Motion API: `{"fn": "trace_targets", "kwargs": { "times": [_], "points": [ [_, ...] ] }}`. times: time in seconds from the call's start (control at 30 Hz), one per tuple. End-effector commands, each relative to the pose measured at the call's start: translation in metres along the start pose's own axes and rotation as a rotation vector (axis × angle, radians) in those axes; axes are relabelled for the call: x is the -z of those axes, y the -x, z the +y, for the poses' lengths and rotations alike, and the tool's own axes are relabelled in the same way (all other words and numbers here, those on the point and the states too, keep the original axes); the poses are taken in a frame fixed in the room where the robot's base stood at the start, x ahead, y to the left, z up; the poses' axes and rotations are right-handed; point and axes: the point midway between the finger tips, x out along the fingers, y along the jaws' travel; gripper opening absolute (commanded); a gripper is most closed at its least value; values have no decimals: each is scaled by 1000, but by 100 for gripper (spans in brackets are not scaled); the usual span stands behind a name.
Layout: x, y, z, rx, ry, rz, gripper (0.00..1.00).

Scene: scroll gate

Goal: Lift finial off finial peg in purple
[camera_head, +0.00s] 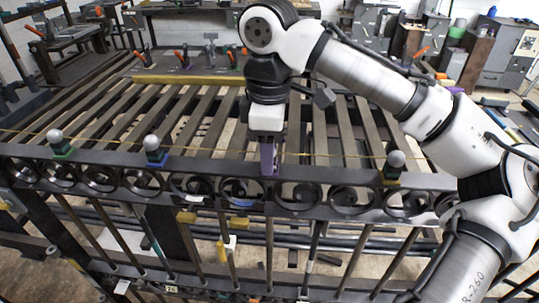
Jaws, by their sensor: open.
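The purple peg base (269,160) stands on the top rail of the dark gate, near the middle. My gripper (267,143) points straight down directly over it, with its fingers at the top of the purple part. The gripper is open. The finial at the purple peg is hidden behind or between the fingers, so I cannot tell whether the fingers touch it. My arm comes in from the right.
Other ball-topped finials stand on the gate's rail (330,198): one at green (56,136), one at blue (151,142) and one at yellow (396,158). A slatted bench lies behind. A thin yellow line runs just behind the finials.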

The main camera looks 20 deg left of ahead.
Motion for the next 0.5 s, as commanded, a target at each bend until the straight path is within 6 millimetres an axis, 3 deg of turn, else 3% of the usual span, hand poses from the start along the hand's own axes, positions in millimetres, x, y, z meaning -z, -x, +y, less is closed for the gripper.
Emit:
{"fn": "trace_targets", "kwargs": {
  "times": [0.07, 0.4, 0.5],
  "points": [
    [0, 0, 0, 0, 0, 0, 48],
    [0, 0, 0, 0, 0, 0, 4],
    [0, 1, 0, 0, 0, 0, 0]
  ]
}}
